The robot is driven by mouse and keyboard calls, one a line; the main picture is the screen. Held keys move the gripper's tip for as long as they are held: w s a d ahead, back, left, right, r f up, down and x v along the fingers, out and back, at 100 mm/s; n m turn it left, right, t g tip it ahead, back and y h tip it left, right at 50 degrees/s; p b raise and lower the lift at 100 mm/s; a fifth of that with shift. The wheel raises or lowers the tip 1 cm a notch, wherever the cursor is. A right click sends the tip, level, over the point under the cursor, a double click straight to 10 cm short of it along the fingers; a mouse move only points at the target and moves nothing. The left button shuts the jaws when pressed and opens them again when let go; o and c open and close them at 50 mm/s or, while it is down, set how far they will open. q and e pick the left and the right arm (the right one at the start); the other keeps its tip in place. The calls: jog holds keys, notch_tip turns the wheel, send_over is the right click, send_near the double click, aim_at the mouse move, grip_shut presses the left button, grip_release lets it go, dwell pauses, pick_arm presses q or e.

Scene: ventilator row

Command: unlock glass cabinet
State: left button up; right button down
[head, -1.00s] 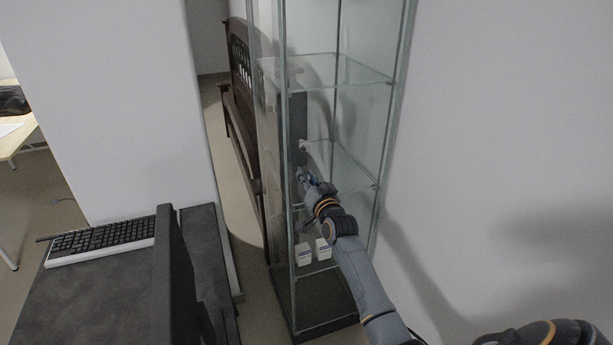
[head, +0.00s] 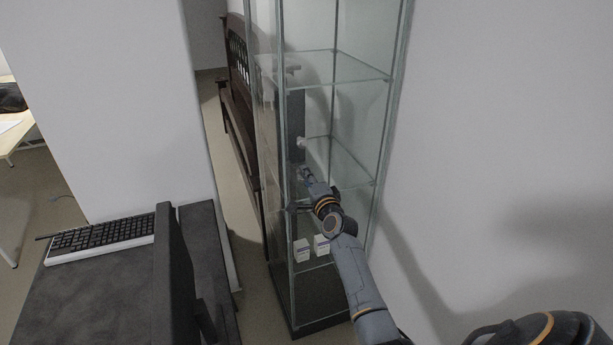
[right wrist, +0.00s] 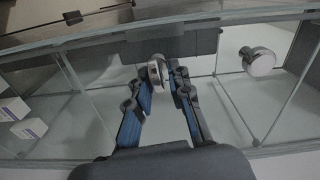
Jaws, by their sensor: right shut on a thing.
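The tall glass cabinet (head: 340,70) has a metal frame and stands in the middle of the head view; its glass panes also fill the right wrist view. My right gripper (head: 305,180) is at the cabinet's front at mid height. In the right wrist view the right gripper (right wrist: 160,76) has its blue-padded fingers closed around a small round metal lock piece (right wrist: 157,72). Whether this is a key or a lock knob is unclear. A second round metal knob (right wrist: 257,60) sits apart to its right. My left gripper is out of view.
White boxes (head: 311,248) stand on a low shelf inside the cabinet. A dark desk (head: 100,300) with a keyboard (head: 100,238) and a monitor (head: 172,285) is at the left. A wooden bench (head: 243,120) stands behind. A bare wall (head: 500,120) is at the right.

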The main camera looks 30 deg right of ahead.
jog(key=shift+f+m, duration=0.1)
jog(key=shift+m, duration=0.8)
jog(key=c, duration=1.4)
grip_release()
jog(key=shift+c, duration=0.2)
jog(key=shift+s, duration=0.1)
jog(key=v, duration=1.1)
jog(key=shift+s, duration=0.4)
jog(key=shift+a+f, duration=0.1)
jog(key=shift+f, duration=0.05)
